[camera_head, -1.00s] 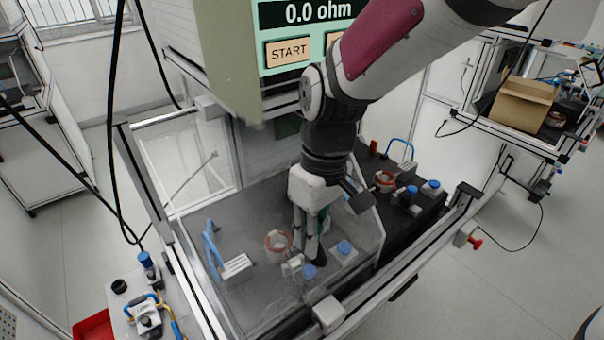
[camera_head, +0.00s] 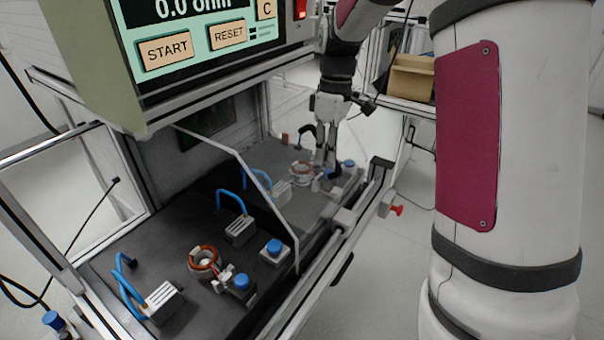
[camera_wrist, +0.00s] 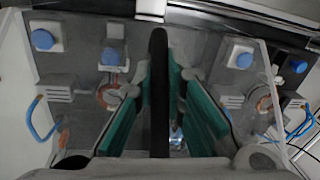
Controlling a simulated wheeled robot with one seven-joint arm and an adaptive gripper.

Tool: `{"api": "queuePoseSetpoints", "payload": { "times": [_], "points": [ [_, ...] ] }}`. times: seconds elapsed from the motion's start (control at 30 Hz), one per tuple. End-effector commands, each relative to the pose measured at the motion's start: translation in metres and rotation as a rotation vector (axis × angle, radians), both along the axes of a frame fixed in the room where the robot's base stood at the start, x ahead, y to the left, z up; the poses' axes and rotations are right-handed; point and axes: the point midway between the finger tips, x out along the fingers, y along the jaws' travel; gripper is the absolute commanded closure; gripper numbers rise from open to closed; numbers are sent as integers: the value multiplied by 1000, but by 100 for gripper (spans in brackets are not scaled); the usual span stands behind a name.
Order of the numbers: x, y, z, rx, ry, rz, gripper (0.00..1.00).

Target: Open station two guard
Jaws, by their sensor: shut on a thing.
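A clear sliding guard (camera_head: 266,192) with a pale front edge stands over the right station of the black bench. Its right stator (camera_head: 302,168), a copper-coloured ring, shows through the pane. The left stator (camera_head: 204,261) sits uncovered on the left station. No label shows which station is two. My gripper (camera_head: 326,165) is at the right station, pointing down. In the wrist view its teal fingers stand either side of a dark upright bar (camera_wrist: 158,90), apparently the guard's handle, and are shut on it. The exact contact is hard to see.
A test unit with a screen and START (camera_head: 167,49) and RESET buttons overhangs the bench. Blue-capped knobs (camera_head: 274,248) and blue cables stand near the stators. A cardboard box (camera_head: 412,78) is behind.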

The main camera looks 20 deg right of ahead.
Motion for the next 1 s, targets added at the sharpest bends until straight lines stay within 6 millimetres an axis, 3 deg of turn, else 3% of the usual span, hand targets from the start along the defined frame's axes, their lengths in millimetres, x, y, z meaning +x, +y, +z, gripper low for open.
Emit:
{"api": "queuePoseSetpoints", "payload": {
  "times": [0.1, 0.3, 0.8, 0.83, 0.9, 1.0],
  "points": [
    [17, -22, 0, -1, -5, 0, 100],
    [30, -42, 1, 0, -6, 1, 100],
    [37, -51, 2, -5, -12, 1, 100],
    [37, -51, 2, -6, -13, 1, 86],
    [37, -51, 2, -6, -13, 0, 70],
    [36, -51, 2, -4, -9, 0, 68]
  ]
}}
